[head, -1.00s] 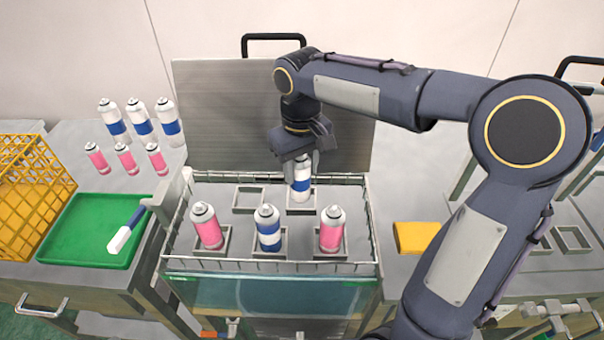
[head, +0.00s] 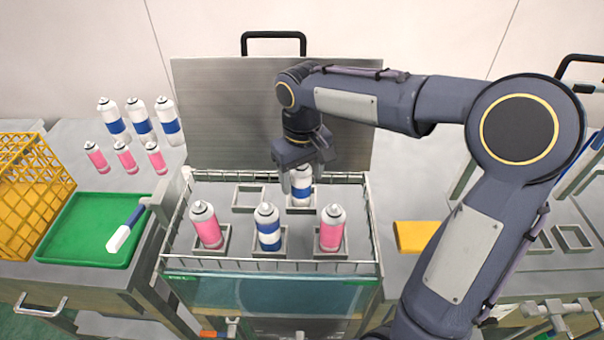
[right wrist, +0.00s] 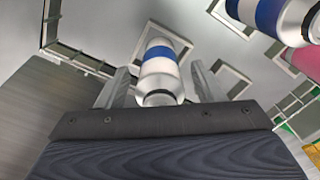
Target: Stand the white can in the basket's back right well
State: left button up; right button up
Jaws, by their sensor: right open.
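The white can with a blue band (head: 301,190) stands upright in the back right well (head: 300,208) of the wire basket (head: 270,264). My right gripper (head: 299,172) is above it, pointing down. In the right wrist view the white can (right wrist: 161,68) lies between the two spread fingers of my right gripper (right wrist: 160,88), with a gap on each side. The fingers are open around the can's top and do not grip it. My left gripper is not in view.
The front row of wells holds a pink can (head: 207,226), a blue-banded can (head: 269,229) and another pink can (head: 331,230). The back left well (head: 248,197) is empty. A raised metal lid (head: 220,110) stands behind. A green tray (head: 85,235) lies left; a yellow block (head: 415,236) lies right.

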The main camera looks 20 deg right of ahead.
notch_tip(320, 180, up, 12)
jog(key=shift+f+p, duration=0.1)
jog(key=shift+p, duration=0.55)
jog(key=shift+r, duration=0.2)
jog(key=s+f+m+t+y, duration=0.1)
jog(key=s+f+t, duration=0.1)
jog(key=s, duration=0.4)
jog(key=s+f+m+t+y, duration=0.1)
jog(key=s+f, duration=0.4)
jog(key=s, duration=0.2)
jog(key=s+f+m+t+y, duration=0.1)
jog(key=s+f+t, duration=0.1)
jog(key=s+f, duration=0.2)
jog(key=shift+s+a+f+t+y, duration=0.1)
jog(key=shift+s+t+y, duration=0.25)
jog(key=shift+s, duration=0.9)
jog(key=shift+f, duration=0.15)
jog(key=shift+s, duration=0.1)
